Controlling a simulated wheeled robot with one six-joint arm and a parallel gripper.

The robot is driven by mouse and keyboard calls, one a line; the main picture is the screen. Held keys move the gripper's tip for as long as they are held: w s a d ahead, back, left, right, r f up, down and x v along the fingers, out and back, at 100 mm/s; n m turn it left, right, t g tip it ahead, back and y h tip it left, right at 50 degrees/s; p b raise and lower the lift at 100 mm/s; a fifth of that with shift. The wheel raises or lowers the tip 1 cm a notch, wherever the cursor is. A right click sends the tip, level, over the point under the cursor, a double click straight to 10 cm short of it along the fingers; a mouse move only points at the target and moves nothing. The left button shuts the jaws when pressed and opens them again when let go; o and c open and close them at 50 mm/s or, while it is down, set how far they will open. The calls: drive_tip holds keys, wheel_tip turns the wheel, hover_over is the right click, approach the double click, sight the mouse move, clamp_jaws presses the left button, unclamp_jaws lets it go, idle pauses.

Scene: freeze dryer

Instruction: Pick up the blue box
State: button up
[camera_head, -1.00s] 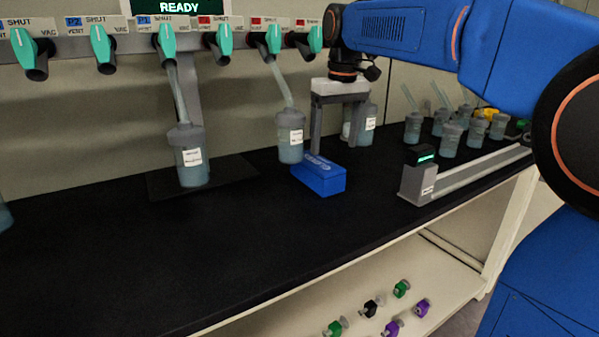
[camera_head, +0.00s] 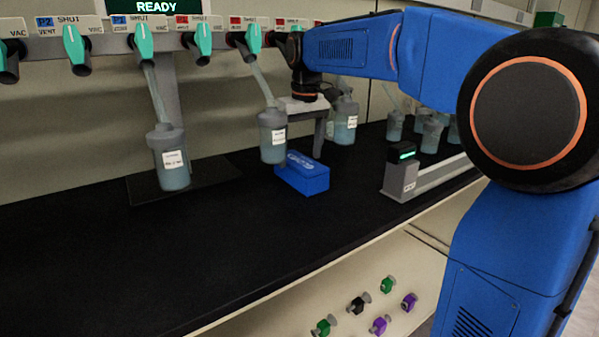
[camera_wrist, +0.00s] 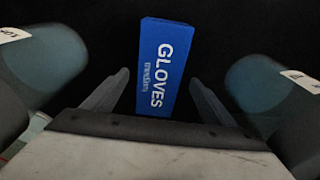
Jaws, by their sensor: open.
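The blue box (camera_head: 303,175) lies on the black bench top in the head view, in front of my gripper. In the wrist view the blue box (camera_wrist: 160,66) shows white lettering that reads GLOVES. My gripper (camera_wrist: 157,92) is open, its two fingers apart near the box's lower end, with the box's near part between them in the picture. I cannot tell the height between fingers and box. In the head view my gripper (camera_head: 315,125) is partly hidden behind a hanging flask and the box.
Flasks hang close on both sides: one at left (camera_head: 272,136) and one at right (camera_head: 345,122). Another flask (camera_head: 170,160) hangs over a dark plate. A grey device (camera_head: 401,175) stands right of the box. The front bench top is clear.

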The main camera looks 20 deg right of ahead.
sight(301, 161)
drive_tip(key=shift+w+f, duration=0.2)
drive_tip(key=shift+f, duration=0.95)
drive_tip(key=shift+w+f, duration=0.15)
drive_tip(key=shift+f, duration=1)
drive_tip(key=c, duration=1.3)
drive_tip(key=shift+c, duration=0.2)
drive_tip(key=shift+r, duration=0.1)
drive_tip(key=shift+r, duration=0.6)
drive_tip(key=shift+s+d+r, duration=0.1)
drive_tip(key=shift+s, duration=0.25)
drive_tip(key=s+d, duration=0.4)
drive_tip(key=s, duration=1)
drive_tip(key=s+d, duration=0.5)
drive_tip(key=s, duration=0.9)
drive_tip(key=s+d, duration=0.4)
drive_tip(key=s, duration=1)
drive_tip(key=shift+d, duration=0.3)
drive_tip(key=shift+s, duration=0.1)
